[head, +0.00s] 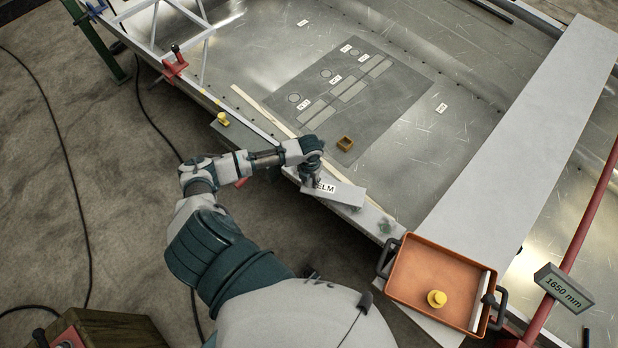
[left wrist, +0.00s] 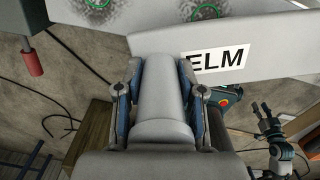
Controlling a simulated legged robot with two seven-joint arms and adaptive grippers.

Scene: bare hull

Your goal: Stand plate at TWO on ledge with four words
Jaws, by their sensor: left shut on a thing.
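My left gripper (head: 316,178) is shut on the grey grip of a pale grey plate (head: 345,195) with a white label reading ELM. The left wrist view shows the rounded grip (left wrist: 162,95) between both fingers and the plate (left wrist: 285,58) beyond it. The plate is over or beside the near ledge (head: 372,221); I cannot tell whether they touch. Greenish round marks show on the ledge, also in the left wrist view (left wrist: 150,12). I cannot read TWO anywhere. My right gripper (left wrist: 268,112) shows small at the right of the left wrist view, its jaws unclear.
A dark panel (head: 400,100) with pale shapes and small labels lies on the metal floor, a small brown open box (head: 345,143) near its edge. An orange tray (head: 420,275) holding a yellow knob (head: 436,298) stands lower right. A broad grey plank (head: 500,150) crosses the right side.

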